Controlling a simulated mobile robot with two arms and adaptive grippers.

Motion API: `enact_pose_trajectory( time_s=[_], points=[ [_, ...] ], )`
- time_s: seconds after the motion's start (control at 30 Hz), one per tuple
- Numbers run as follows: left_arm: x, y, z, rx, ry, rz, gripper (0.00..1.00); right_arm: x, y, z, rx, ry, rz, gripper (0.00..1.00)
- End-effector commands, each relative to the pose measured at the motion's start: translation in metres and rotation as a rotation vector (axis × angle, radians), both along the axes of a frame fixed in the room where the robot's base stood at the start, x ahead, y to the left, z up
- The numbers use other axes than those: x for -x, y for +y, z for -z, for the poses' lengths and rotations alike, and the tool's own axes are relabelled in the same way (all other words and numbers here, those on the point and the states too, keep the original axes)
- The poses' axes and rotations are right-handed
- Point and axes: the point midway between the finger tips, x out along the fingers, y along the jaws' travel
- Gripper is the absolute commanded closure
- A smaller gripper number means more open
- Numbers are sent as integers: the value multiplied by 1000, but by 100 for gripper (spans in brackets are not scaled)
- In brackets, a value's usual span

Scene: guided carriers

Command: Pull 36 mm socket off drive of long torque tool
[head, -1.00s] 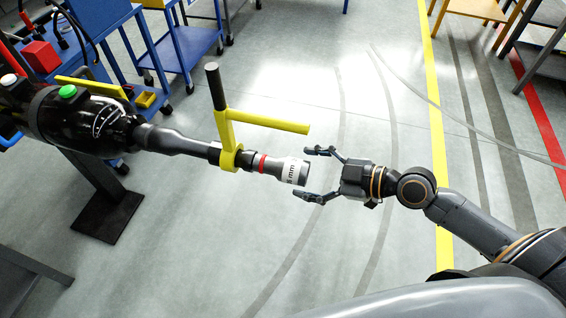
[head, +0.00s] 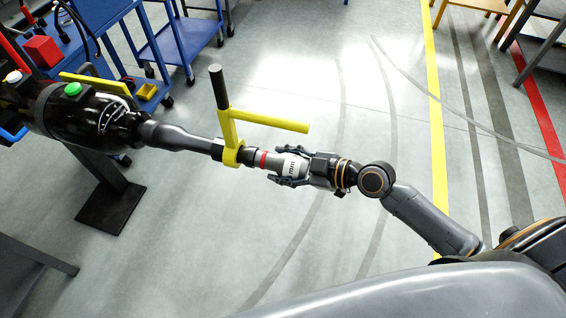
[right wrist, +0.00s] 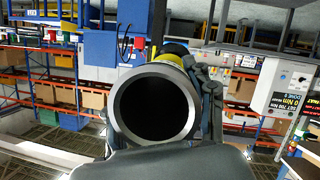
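The long torque tool (head: 180,139) comes in from the left in the head view, with a black body, a green button and a grey neck. A yellow reaction arm (head: 230,156) sits near its end. The 36 mm socket (head: 291,167), grey with a white label, is at the tool's right end, beside a red band. My right gripper (head: 287,166) has its fingers on both sides of the socket and looks shut on it. In the right wrist view, the socket's open end (right wrist: 155,69) faces the camera, with one finger along its right side. My left gripper is not in view.
A black-footed stand (head: 110,205) is under the tool. Blue carts (head: 180,45) stand at the upper left, and a grey table (head: 30,262) at the lower left. Shelving (right wrist: 60,93) and a display box (right wrist: 283,88) show in the wrist view.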

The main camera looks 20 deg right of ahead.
Motion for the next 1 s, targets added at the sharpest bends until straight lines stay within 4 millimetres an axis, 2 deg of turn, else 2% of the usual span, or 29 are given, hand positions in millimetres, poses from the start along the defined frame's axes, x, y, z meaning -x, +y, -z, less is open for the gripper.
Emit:
enact_pose_trajectory(
  time_s=[0.03,0.2,0.23,0.27,0.43,0.67,0.7,1.0],
  points=[
    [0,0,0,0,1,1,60,1,0,1,0,2,-1,66],
    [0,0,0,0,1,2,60,1,0,1,0,3,-1,100],
    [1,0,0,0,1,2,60,1,0,1,0,3,-1,100],
    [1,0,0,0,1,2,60,0,1,-2,-5,-3,0,49],
    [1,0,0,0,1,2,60,0,1,-2,-4,-2,0,84],
    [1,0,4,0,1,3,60,2,-3,0,-2,-1,0,85],
    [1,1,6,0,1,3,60,3,-4,1,-1,0,1,92],
    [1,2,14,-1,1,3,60,9,-13,1,0,-1,-2,92]
  ],
)
